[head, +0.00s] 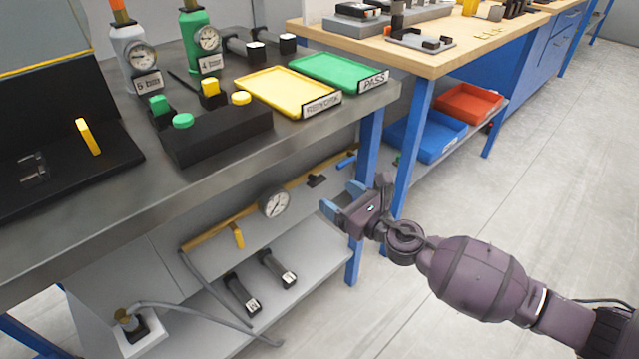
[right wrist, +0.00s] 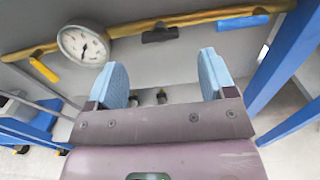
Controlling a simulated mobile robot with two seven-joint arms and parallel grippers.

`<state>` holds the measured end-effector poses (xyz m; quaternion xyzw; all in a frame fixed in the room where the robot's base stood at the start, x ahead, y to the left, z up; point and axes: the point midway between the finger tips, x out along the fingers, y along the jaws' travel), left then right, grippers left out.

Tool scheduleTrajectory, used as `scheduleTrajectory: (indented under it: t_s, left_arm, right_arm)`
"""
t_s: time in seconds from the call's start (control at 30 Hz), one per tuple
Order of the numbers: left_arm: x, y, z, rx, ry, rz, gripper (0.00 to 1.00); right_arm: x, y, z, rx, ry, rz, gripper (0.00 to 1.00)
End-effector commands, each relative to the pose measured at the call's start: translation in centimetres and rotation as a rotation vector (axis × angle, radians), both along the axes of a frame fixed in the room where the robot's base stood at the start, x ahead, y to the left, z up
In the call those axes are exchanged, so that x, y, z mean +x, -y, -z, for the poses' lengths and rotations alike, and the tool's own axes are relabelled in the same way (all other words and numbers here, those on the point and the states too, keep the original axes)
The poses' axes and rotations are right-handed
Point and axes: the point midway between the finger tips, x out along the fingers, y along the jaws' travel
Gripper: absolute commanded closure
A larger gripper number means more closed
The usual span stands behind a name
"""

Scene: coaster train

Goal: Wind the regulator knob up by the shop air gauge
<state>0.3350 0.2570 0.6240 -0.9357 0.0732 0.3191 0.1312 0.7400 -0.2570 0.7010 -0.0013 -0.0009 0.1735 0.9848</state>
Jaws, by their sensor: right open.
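The shop air gauge (head: 273,203), a round white dial, sits on a brass-coloured pipe (head: 208,234) under the metal bench. It also shows at upper left in the right wrist view (right wrist: 83,46). A black knob-like handle (head: 317,181) is on the pipe right of the gauge, and shows at top centre in the right wrist view (right wrist: 160,33). My right gripper (head: 343,200) is open and empty, its blue fingers pointing toward the pipe, apart from the handle. In the right wrist view the handle lies beyond the gap between the fingertips (right wrist: 163,65).
A yellow lever (head: 237,236) hangs left of the gauge; a blue handle (head: 346,161) is farther right. The blue bench leg (head: 368,150) stands close to my right gripper. Two black cylinders (head: 242,295) lie on the lower shelf (head: 315,262). The floor at right is clear.

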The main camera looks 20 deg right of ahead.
Motion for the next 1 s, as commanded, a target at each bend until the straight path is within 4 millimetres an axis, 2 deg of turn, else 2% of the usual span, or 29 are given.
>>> scheduleTrajectory:
  t_s: [0.3, 0.5, 0.9, 0.93, 1.0]
  left_arm:
    - [-0.2, 0.0, 0.4, -0.011, 0.003, -0.008, 1.00]
    - [-0.2, 0.0, 0.5, -0.016, 0.009, -0.016, 1.00]
    - [-0.1, 0.0, 0.3, -0.017, 0.020, -0.014, 1.00]
    - [-0.1, 0.0, 0.3, -0.017, 0.020, -0.013, 1.00]
    - [-0.1, 0.0, 0.3, -0.016, 0.019, -0.013, 1.00]
  right_arm:
    - [4.1, -1.5, 0.2, 0.001, -0.003, 0.001, 0.23]
    - [5.7, -2.1, 0.2, 0.002, -0.003, 0.000, 0.23]
    - [6.2, -2.3, 0.1, 0.002, -0.002, 0.001, 0.23]
    - [6.2, -2.3, 0.1, 0.002, -0.002, 0.000, 0.25]
    - [6.2, -2.3, 0.1, 0.002, -0.002, 0.000, 0.36]
